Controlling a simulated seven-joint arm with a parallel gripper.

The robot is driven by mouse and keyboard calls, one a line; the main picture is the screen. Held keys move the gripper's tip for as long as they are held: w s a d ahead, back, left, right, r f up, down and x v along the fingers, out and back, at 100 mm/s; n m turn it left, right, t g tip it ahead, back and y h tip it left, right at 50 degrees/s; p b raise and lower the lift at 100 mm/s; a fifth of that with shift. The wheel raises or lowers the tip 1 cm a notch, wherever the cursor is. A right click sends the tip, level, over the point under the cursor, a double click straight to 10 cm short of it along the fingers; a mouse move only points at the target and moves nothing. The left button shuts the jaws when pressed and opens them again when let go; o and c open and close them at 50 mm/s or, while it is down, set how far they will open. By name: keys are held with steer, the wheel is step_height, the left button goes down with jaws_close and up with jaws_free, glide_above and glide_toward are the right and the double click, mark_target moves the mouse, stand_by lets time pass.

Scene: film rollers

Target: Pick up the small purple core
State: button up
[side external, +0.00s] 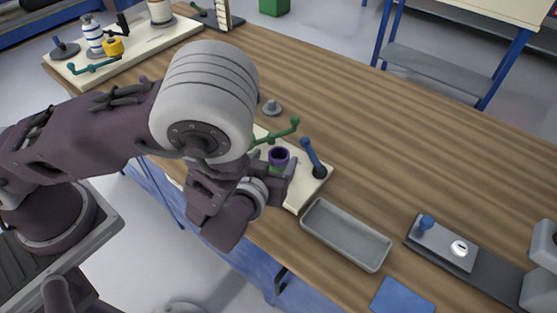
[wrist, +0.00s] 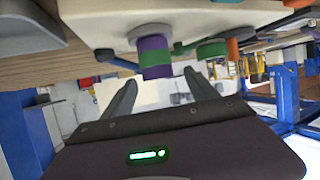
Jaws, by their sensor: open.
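The small purple core (side external: 279,155) is a short upright tube with a dark hollow top, above a green part on a cream board (side external: 313,184). In the wrist view, where the scene hangs upside down, the purple core (wrist: 153,45) has a green band around it. My gripper (side external: 278,178) is open close to the core. In the wrist view, the two fingers of my gripper (wrist: 160,80) spread to either side of the core's line, with the core just beyond their tips. My arm hides part of the board. I cannot tell whether a finger touches the core.
A blue-handled lever (side external: 311,155) and a green branched arm (side external: 285,133) stand close to the core. A grey tray (side external: 345,234) lies right of the board. A dark base with a blue knob (side external: 426,222) is farther right.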

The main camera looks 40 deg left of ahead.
mark_target(281, 152)
steer(key=x, duration=0.7)
steer(key=c, duration=1.4)
